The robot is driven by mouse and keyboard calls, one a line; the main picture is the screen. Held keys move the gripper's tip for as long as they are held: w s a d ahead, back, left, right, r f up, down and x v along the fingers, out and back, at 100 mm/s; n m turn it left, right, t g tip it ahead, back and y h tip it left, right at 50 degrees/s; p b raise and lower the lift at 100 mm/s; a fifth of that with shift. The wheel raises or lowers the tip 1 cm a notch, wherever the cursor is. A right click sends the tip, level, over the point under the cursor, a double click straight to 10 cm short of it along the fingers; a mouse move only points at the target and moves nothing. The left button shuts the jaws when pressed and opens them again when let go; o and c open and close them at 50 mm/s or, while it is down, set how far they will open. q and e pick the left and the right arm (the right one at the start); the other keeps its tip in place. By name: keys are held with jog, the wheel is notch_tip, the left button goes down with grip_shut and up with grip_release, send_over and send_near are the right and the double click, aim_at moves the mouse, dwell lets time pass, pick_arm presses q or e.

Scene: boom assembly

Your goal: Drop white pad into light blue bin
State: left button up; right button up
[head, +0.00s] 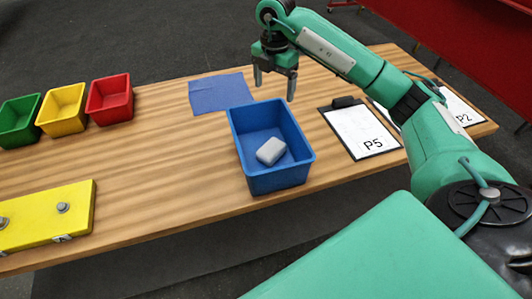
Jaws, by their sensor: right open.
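The white pad (271,151) lies inside the blue bin (278,181), on its floor toward the front right. The bin stands upright near the front edge of the table and looks medium blue. My right gripper (274,91) is open and empty, fingers pointing down. In the picture it is above and behind the bin, apart from the pad. My left gripper is not in view.
A blue cloth (221,93) lies behind the bin on the wooden table (165,163). Green (18,122), yellow (62,109) and red (110,99) bins stand at left. A yellow block (47,214) is at front left. Clipboards P5 (361,132) and P2 (463,112) lie right.

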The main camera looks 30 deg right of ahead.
jog(key=shift+r, duration=2.6)
